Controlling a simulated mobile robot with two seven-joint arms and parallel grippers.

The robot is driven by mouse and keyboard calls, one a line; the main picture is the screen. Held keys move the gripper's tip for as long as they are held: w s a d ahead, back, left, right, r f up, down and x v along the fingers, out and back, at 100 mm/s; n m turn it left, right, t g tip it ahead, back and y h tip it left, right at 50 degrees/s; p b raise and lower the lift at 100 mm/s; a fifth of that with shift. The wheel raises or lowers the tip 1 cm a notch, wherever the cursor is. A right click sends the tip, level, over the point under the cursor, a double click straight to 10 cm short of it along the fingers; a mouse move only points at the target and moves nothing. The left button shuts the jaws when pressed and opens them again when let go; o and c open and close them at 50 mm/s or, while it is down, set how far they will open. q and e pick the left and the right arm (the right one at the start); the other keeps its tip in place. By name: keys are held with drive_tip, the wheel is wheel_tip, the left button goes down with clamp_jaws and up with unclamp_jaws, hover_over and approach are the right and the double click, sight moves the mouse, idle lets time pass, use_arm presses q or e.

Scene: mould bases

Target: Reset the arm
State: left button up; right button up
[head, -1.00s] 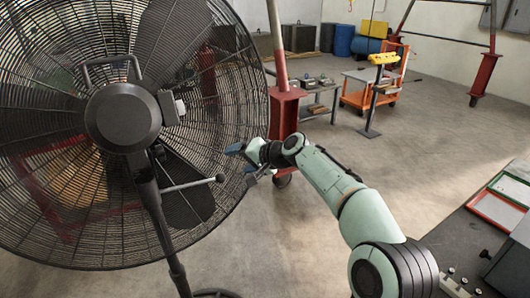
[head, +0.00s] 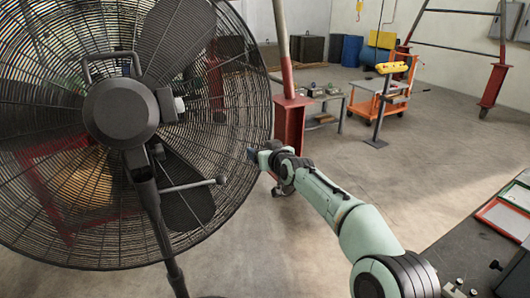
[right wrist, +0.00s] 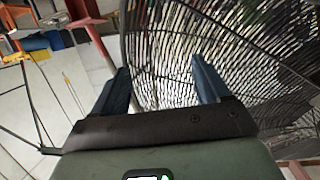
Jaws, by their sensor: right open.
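My right gripper (head: 252,156) is at the end of my outstretched pale green arm, just right of the fan's rim in the head view. In the right wrist view its two blue fingers (right wrist: 162,82) stand wide apart with nothing between them. The wire grille of a large black fan (head: 122,115) fills the left of the head view; the grille also shows behind the fingers in the right wrist view (right wrist: 215,40). Whether the gripper touches the grille cannot be told. My left gripper is not in view.
A dark table (head: 455,235) with red and green trays (head: 503,215) is at the right. Behind stand a red post (head: 291,125), a small metal table (head: 322,115), an orange cart (head: 378,100) and a yellow-topped stand (head: 382,115). The floor between is open.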

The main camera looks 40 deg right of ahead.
idle(0.3)
drive_tip(key=s+a+f+g+y+p, duration=0.15)
drive_tip(key=a+f, duration=0.45)
drive_tip(key=f, duration=0.8)
drive_tip(key=s+a+f+g+y, duration=0.25)
drive_tip(key=a+f, duration=0.35)
drive_tip(key=f, duration=0.8)
drive_tip(key=s+a+f+g+y+p, duration=0.1)
drive_tip(key=a+f+g+y, duration=0.15)
drive_tip(key=a+f, duration=0.75)
drive_tip(key=s+a+f+g+y, duration=0.1)
drive_tip(key=s+a+f+g, duration=0.4)
drive_tip(key=s+f, duration=0.8)
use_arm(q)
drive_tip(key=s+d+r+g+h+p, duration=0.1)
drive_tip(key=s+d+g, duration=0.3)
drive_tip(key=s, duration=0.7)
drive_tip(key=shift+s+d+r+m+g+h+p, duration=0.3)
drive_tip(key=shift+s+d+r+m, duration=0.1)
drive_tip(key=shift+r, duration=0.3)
use_arm(e)
drive_tip(key=s+a+f+g+y, duration=0.1)
drive_tip(key=s+a, duration=0.4)
drive_tip(key=s, duration=0.5)
drive_tip(key=s+a+f+g, duration=0.2)
drive_tip(key=s+a, duration=0.4)
drive_tip(key=s, duration=0.4)
drive_tip(key=shift+a+f+n+y, duration=0.25)
drive_tip(key=shift+f+n+y, duration=0.1)
drive_tip(key=shift+f, duration=0.45)
